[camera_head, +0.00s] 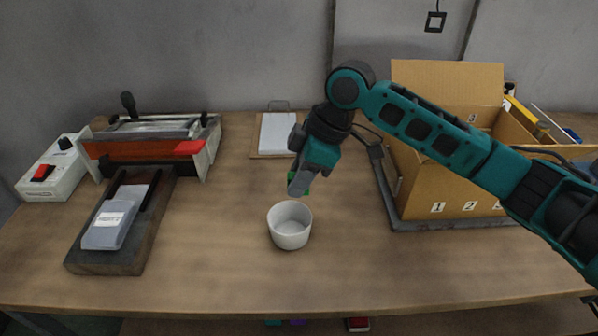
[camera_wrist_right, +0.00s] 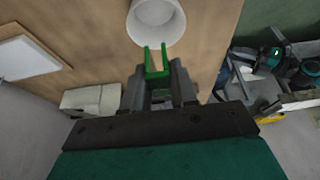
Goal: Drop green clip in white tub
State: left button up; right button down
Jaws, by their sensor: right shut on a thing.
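The white tub (camera_head: 290,234) stands upright on the table near the middle in the head view. It also shows at the top of the right wrist view (camera_wrist_right: 157,24). My right gripper (camera_head: 299,186) is shut on the green clip (camera_head: 304,184) and holds it above the table, just behind the tub's far rim. In the right wrist view the green clip (camera_wrist_right: 156,62) sticks out from between the fingers, its two prongs pointing toward the tub. The fingers hide part of the clip in the head view. My left gripper is not in view.
A cardboard box (camera_head: 440,195) with numbered labels stands at the right under my right arm. A clipboard (camera_head: 276,134) lies at the back. A press-like machine (camera_head: 150,145), a grey sock board (camera_head: 115,215) and a switch box (camera_head: 52,175) are at the left. The table front is clear.

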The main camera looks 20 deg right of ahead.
jog(key=c, duration=0.8)
grip_release()
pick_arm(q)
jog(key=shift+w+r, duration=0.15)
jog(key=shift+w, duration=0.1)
pick_arm(e)
jog(key=shift+r, duration=0.1)
jog(key=shift+d+r, duration=0.2)
jog(key=shift+r, duration=0.15)
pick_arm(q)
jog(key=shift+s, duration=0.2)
pick_arm(e)
jog(key=v, duration=1.2)
jog(key=shift+s+f, duration=0.1)
jog(key=shift+s, duration=0.05)
